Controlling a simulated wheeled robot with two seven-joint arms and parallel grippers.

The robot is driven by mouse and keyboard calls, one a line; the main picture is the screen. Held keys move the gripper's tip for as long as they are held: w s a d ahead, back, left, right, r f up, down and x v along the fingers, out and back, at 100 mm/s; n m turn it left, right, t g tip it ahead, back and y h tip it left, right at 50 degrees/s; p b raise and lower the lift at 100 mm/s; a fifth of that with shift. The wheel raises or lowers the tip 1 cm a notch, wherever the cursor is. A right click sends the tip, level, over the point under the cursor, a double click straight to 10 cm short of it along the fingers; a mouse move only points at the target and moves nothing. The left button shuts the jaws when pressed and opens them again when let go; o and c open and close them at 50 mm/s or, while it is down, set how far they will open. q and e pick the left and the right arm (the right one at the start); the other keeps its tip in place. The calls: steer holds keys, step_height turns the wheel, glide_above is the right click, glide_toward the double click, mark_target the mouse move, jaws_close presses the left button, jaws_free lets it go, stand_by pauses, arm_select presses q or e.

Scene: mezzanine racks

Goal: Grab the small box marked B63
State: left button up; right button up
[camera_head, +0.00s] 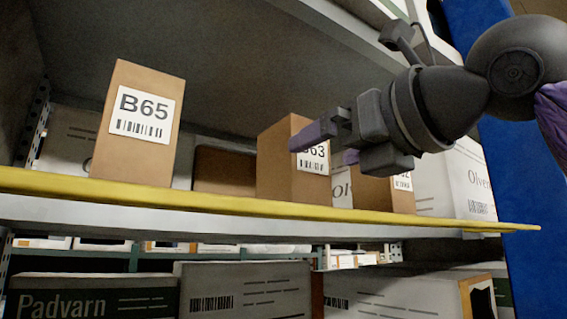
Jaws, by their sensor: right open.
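The small brown box marked B63 (279,171) stands upright on the shelf in the head view, near the middle. Its white label (314,163) is partly covered by my right gripper. My right gripper (322,146) comes in from the right, in front of the box's label side. Its purple-tipped fingers are open with nothing seen between them. I cannot tell whether a finger touches the box. My left gripper is out of view.
A brown box marked B65 (136,128) stands to the left, and another labelled brown box (385,192) to the right. White boxes stand behind. A yellow shelf edge (238,205) runs below, a blue upright (521,178) is at right, and a shelf hangs above.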

mark_target(313, 153)
steer(key=p+x, duration=0.1)
steer(key=x, duration=0.1)
steer(key=p+x, duration=0.1)
steer(key=x, duration=0.1)
steer(key=p+x, duration=0.1)
steer(key=x, duration=0.1)
steer(key=shift+w+a+r+p, duration=0.1)
steer(key=shift+a+r+p, duration=0.1)
steer(key=shift+r+p, duration=0.2)
steer(key=shift+w+a+f, duration=0.1)
steer(key=shift+w+f, duration=0.05)
